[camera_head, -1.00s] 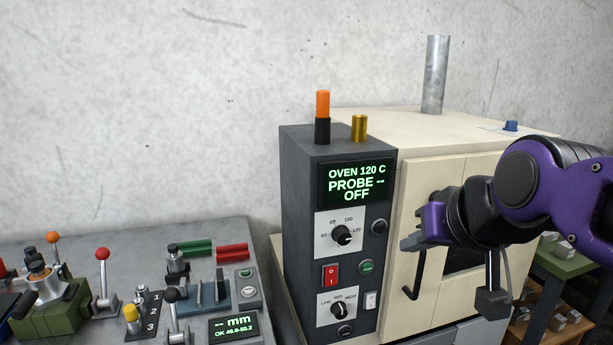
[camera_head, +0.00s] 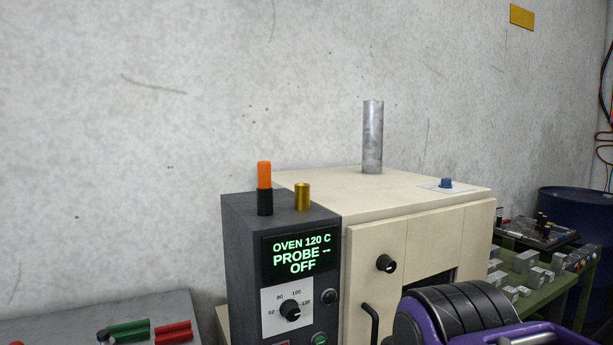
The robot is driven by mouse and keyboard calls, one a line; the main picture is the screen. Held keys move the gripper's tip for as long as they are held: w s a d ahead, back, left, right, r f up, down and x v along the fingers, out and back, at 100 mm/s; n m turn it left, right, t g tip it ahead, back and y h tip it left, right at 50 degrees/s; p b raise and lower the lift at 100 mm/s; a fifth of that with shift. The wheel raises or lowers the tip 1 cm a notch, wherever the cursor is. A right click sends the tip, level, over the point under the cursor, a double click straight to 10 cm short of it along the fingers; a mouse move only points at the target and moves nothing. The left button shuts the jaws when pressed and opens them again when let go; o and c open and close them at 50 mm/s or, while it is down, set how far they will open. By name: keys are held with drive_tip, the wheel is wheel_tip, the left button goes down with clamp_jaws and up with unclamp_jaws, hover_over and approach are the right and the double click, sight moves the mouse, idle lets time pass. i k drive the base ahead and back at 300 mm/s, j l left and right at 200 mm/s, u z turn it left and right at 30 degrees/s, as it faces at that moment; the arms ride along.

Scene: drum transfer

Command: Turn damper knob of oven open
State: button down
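The oven (camera_head: 370,240) is a cream box with a dark control column on its left. A blue knob (camera_head: 446,184) sits on a pale plate on the oven's top, near the right. A black knob (camera_head: 386,263) with a light mark is on the oven's front, left of the door window. I see no damper label, so I cannot tell which knob is the damper's. My purple and black arm shows at the bottom, in front of the oven's lower right. My gripper is outside the picture.
A metal pipe (camera_head: 372,138) rises from the oven's top. An orange-and-black post (camera_head: 264,188) and a brass cylinder (camera_head: 302,197) stand on the control column. The display (camera_head: 301,255) reads OVEN 120 C, PROBE --, OFF. A green bench (camera_head: 560,275) with metal blocks stands right.

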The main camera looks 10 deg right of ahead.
sight(446, 183)
drive_tip(key=z, duration=0.95)
drive_tip(key=i+l, duration=0.2)
drive_tip(key=i+l+u, duration=0.15)
drive_tip(key=l, duration=0.3)
